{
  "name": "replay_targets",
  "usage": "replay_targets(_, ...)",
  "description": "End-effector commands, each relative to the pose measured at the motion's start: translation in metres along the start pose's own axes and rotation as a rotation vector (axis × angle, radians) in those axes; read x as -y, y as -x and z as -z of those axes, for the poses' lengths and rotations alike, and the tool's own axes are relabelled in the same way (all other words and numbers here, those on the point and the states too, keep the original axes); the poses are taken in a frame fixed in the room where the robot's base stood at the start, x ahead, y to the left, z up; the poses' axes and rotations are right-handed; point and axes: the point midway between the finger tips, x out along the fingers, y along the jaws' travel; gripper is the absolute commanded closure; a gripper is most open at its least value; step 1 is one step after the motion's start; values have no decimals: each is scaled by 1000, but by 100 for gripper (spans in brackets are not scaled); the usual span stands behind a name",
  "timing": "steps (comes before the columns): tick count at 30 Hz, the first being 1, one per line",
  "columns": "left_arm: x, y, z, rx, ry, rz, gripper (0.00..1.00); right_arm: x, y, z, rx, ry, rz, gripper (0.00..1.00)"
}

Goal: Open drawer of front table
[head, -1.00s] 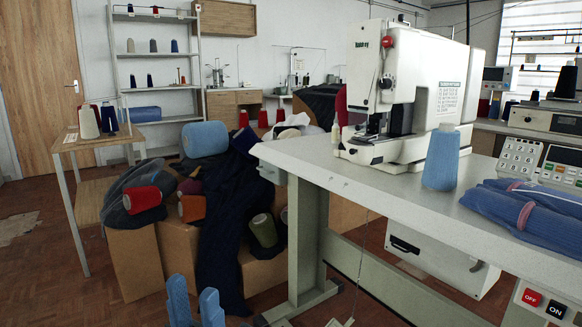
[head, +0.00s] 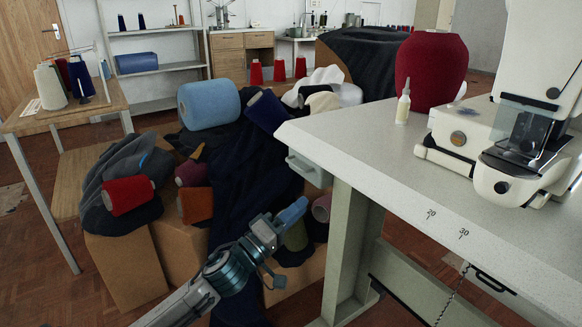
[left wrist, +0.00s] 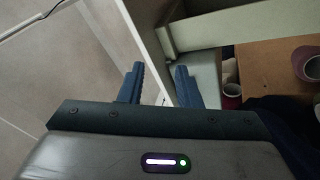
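The front table (head: 385,160) has a speckled pale top. Under its left end is a small pale box-like part with a handle (head: 303,166), which looks like the drawer; it looks shut, though I cannot be sure. My left gripper (head: 293,211) is below and slightly left of that part, apart from it, with its blue fingers pointing up and right. My right gripper is not in view.
The table's leg (head: 345,250) stands right of my left gripper. Cardboard boxes (head: 125,265) piled with cloth and spools, including a blue roll (head: 208,103), stand behind it. A sewing machine (head: 525,150), a glue bottle (head: 403,103) and a dark red cone (head: 430,70) are on the tabletop.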

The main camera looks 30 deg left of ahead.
Motion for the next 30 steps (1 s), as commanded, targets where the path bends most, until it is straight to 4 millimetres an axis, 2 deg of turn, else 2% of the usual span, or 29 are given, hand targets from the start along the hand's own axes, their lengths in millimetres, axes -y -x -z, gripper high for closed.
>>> replay_targets(3,28,-3,36,-64,155,119,69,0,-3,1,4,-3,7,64)
replay_targets(6,43,-2,62,-134,266,177,69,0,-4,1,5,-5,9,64)
replay_targets(11,56,-1,90,-218,375,213,69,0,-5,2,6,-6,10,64)
replay_targets(19,61,-11,102,-251,417,219,69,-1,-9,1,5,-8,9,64)
replay_targets(30,71,-56,110,-249,420,215,69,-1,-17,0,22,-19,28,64)
